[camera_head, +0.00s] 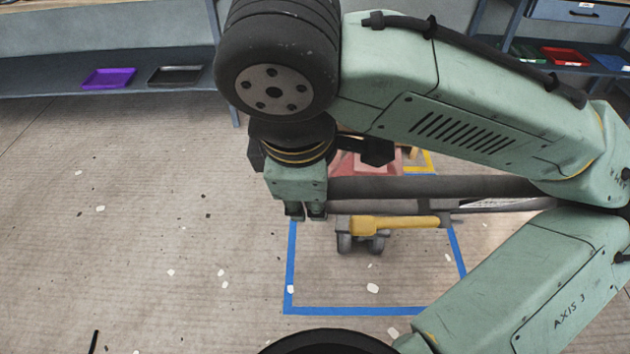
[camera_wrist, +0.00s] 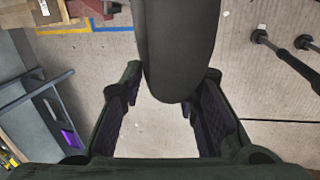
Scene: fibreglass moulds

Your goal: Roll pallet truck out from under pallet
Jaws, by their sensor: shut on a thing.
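A dark, thick bar (camera_head: 430,187) runs level to the right from my gripper (camera_head: 305,212) in the head view; it looks like the pallet truck's handle. In the wrist view its rounded end (camera_wrist: 180,50) lies between the two fingers of my gripper (camera_wrist: 171,72), which is shut on it. Below the bar in the head view is a yellow part (camera_head: 400,224) with small dark wheels (camera_head: 360,243) on the floor, apparently the pallet truck. My arm and the bar hide much of the truck. I cannot make out the pallet clearly.
Blue tape (camera_head: 350,310) outlines a floor area around the wheels. Yellow tape (camera_head: 430,162) and a reddish object (camera_head: 365,163) show behind my arm. A shelf (camera_head: 150,78) stands at the back left. The left floor is open, with scattered scraps.

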